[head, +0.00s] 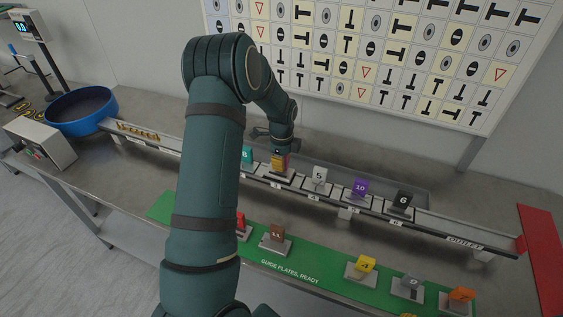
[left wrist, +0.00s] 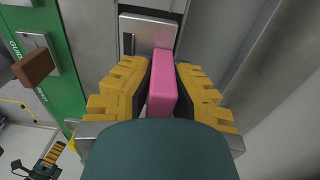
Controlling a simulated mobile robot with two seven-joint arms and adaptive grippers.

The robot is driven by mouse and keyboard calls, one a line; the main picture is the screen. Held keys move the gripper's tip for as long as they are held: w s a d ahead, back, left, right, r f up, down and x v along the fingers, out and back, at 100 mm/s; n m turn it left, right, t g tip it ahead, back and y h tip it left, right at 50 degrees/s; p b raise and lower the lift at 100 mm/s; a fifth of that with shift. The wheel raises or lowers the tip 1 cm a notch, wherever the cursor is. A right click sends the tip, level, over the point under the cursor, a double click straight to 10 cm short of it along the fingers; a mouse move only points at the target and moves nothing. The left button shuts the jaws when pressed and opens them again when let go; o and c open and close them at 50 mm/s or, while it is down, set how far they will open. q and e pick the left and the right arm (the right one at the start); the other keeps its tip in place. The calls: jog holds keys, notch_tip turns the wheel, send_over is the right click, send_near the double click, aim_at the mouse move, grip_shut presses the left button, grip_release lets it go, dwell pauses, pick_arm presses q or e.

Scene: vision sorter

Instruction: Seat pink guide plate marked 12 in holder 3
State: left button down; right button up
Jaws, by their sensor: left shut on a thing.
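My left gripper (head: 281,163) is over the rail in the head view, between the teal plate marked 8 (head: 246,155) and the white plate marked 5 (head: 318,174). In the left wrist view its yellow fingers (left wrist: 163,68) are shut on a pink plate (left wrist: 163,90), one on each side. The plate's number cannot be seen. A grey holder (left wrist: 150,32) lies just beyond the plate's far end; it also shows under the fingers in the head view (head: 275,180). I cannot tell whether the plate is in its slot. The holder's number is too small to read.
Purple plate 10 (head: 360,187) and black plate 6 (head: 402,200) stand further right on the rail. A green strip (head: 325,272) in front bears several plates in stands, including brown plate 11 (head: 277,233). A blue bowl (head: 82,110) is at the left.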

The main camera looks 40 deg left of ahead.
pick_arm(q)
jog(key=shift+f+b, duration=0.65)
jog(key=shift+f, duration=0.15)
dwell(0.7)
jog(key=shift+c, duration=2.3)
grip_release()
jog(key=shift+r+p, duration=2.45)
jog(key=shift+r, duration=1.6)
jog(key=shift+f, duration=0.1)
